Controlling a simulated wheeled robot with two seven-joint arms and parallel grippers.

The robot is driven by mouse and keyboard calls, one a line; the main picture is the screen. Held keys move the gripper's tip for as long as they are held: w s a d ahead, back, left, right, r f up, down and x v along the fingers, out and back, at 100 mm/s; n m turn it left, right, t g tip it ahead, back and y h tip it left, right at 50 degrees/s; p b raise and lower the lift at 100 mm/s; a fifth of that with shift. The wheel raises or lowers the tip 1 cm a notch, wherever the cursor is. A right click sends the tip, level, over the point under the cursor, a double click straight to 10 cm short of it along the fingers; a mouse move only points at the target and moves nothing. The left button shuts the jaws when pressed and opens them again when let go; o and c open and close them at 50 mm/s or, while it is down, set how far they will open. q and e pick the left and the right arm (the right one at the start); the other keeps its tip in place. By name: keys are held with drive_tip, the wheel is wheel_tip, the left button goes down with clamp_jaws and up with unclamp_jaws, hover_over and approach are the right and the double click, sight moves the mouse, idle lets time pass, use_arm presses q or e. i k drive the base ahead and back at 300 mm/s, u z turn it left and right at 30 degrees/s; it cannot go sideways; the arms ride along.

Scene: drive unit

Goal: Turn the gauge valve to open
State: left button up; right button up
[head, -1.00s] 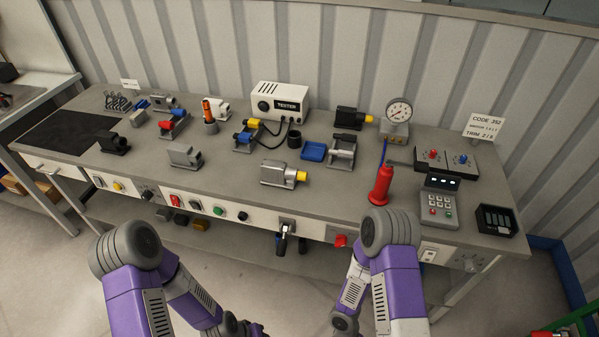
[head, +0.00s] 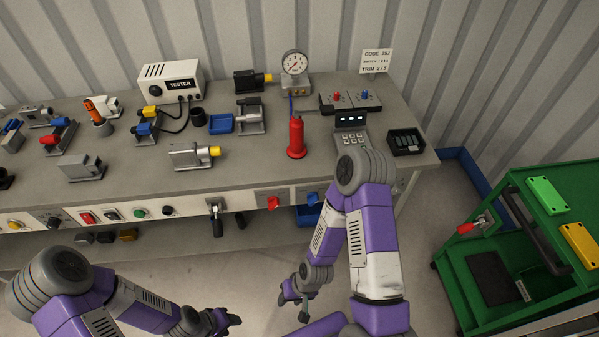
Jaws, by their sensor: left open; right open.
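A round white-faced gauge (head: 295,62) stands upright at the back of the bench on a metal block (head: 293,88) with small brass-coloured fittings. A blue line runs down from the block. I cannot tell which handle is the gauge valve. My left gripper (head: 222,322) is open and empty, low in front of the bench. My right gripper (head: 303,303) is open and empty, below the front panel, apart from both handles.
A red bottle-shaped tool (head: 296,138) stands in front of the gauge. A keypad unit (head: 352,130) and a black box (head: 406,142) are to its right, the keypad partly behind my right arm. A green cart (head: 465,285) stands at right.

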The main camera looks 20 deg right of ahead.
sight(313, 197)
drive_tip(key=z, duration=0.3)
drive_tip(key=i, duration=0.35)
drive_tip(key=z, duration=0.85)
